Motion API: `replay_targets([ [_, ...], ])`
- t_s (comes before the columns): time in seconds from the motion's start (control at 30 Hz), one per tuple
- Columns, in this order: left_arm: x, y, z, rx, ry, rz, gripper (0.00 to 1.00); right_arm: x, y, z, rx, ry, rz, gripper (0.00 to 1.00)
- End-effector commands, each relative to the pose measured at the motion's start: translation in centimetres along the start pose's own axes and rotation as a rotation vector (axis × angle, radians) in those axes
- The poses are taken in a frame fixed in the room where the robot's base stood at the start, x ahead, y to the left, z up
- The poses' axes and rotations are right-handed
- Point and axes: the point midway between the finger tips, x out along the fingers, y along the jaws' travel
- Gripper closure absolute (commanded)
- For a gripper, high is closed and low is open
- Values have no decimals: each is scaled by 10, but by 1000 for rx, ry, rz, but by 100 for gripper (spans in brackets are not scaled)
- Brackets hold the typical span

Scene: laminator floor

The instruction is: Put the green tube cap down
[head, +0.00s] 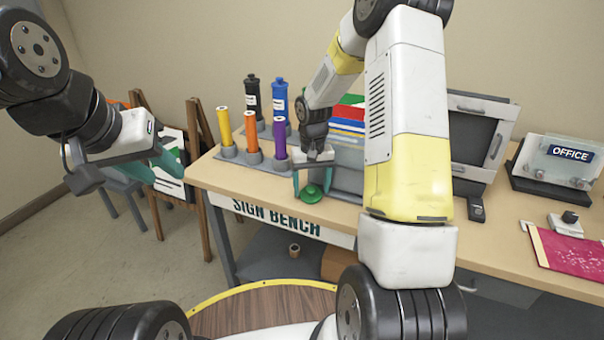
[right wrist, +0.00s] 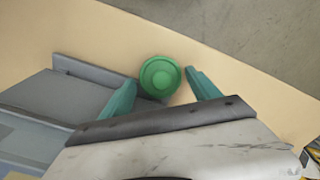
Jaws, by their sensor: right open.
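The green tube cap (head: 311,193) rests on the bench top near its front edge in the head view. In the right wrist view the round cap (right wrist: 160,76) lies just beyond and between the fingertips. My right gripper (head: 312,183) is open around or just above the cap; its teal fingers (right wrist: 158,90) stand apart on either side, with a gap showing on the right side. Whether the left finger touches the cap I cannot tell. My left gripper (head: 160,172) is off to the left, away from the bench, with its teal fingers seen from the side.
The sign bench (head: 230,178) holds yellow (head: 224,126), orange (head: 251,132) and purple (head: 279,135) tubes in a grey rack, with black and blue tubes behind. A grey sheet holder (head: 346,172) stands beside the cap. An office sign (head: 560,160) stands at the right.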

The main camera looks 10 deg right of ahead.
Motion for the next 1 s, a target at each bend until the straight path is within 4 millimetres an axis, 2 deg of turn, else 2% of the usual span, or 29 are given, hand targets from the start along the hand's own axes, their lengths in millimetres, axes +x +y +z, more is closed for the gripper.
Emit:
replay_targets([
  [0.17, 0, 0, 0, 0, 0, 0, 64, -24, 1, -2, 1, 6, 1, 29],
  [0.5, 0, 0, 0, 0, 0, 0, 64, -98, 0, -1, 0, 6, 0, 29],
  [0.77, 0, 0, 0, 0, 0, 0, 64, -129, 0, 0, -1, 4, 0, 29],
  [0.87, 0, 0, 0, 0, 0, 0, 64, -142, 0, 6, -3, 20, -1, 29],
  [1.0, 0, 0, 0, 0, 0, 0, 64, -180, -2, 34, -13, 93, -12, 29],
])
